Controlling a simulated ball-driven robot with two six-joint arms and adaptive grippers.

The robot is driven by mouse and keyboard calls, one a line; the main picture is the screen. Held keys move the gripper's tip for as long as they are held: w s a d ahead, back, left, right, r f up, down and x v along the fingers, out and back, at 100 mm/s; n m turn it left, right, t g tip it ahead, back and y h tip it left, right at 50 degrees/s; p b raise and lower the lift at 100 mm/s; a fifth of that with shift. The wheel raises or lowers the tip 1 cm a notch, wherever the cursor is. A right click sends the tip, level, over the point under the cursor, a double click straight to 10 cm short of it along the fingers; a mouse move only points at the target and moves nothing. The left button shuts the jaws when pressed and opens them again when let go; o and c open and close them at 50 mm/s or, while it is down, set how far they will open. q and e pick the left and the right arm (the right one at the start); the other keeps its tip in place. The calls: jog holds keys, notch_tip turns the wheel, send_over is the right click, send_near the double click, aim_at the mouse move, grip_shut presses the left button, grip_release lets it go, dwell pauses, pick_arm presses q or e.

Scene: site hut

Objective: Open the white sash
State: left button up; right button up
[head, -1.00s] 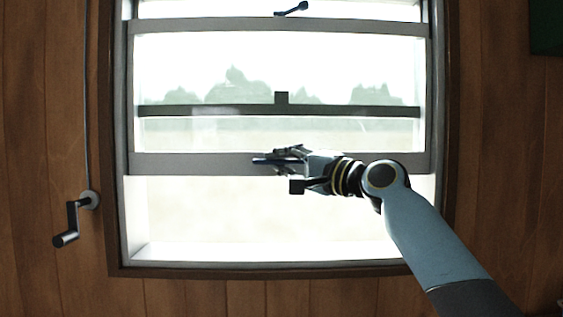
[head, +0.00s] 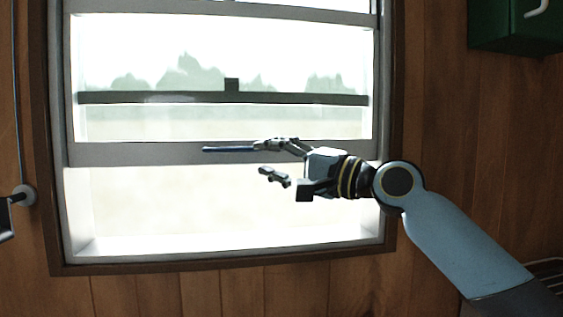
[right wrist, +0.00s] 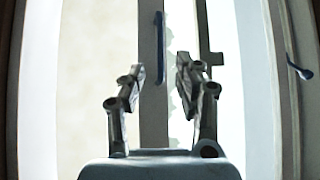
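The white sash (head: 350,150) stands raised, its bottom rail well above the sill with a bright gap below. A slim blue handle (head: 228,149) lies along that rail; it also shows in the right wrist view (right wrist: 160,48). My right gripper (head: 262,160) is open and empty at the rail, just right of the handle's end. Its fingers (right wrist: 158,72) are spread apart in the right wrist view, with the handle beyond them and not held. My left gripper is not in view.
A dark bar (head: 180,98) with a small block crosses the window higher up. A blue catch (right wrist: 298,70) shows at the right of the wrist view. A crank (head: 22,196) is at the left wall, a green box (head: 515,28) at upper right.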

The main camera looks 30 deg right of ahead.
jog(key=shift+v, duration=1.2)
